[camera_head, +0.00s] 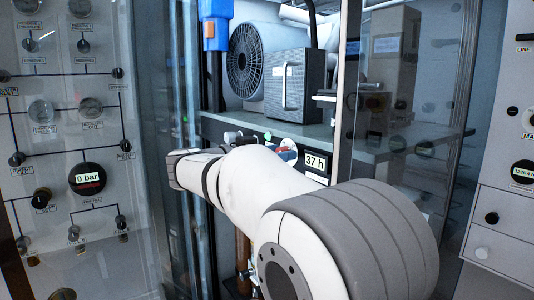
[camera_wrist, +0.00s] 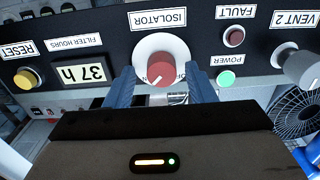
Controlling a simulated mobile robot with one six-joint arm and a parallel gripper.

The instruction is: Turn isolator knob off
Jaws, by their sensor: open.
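The isolator knob (camera_wrist: 161,67) is red with a white pointer line and sits on a round white plate. It is under the upside-down ISOLATOR label (camera_wrist: 158,19) in the wrist view. The pointer line slants toward the lower left of that picture; the small position marks are too small to read surely. My gripper (camera_wrist: 160,78) is open, its two blue fingers on either side of the knob and plate. I cannot tell whether they touch. In the head view my arm hides most of this area; a small red and blue patch shows beside the 37 h display (camera_head: 315,163).
On the same black panel are a yellow reset button (camera_wrist: 27,78), the filter-hours display (camera_wrist: 80,72), a green power light (camera_wrist: 226,78), a dark red fault light (camera_wrist: 234,37) and the VENT 2 knob (camera_wrist: 301,69). Glass doors (camera_head: 400,110) stand beside my arm.

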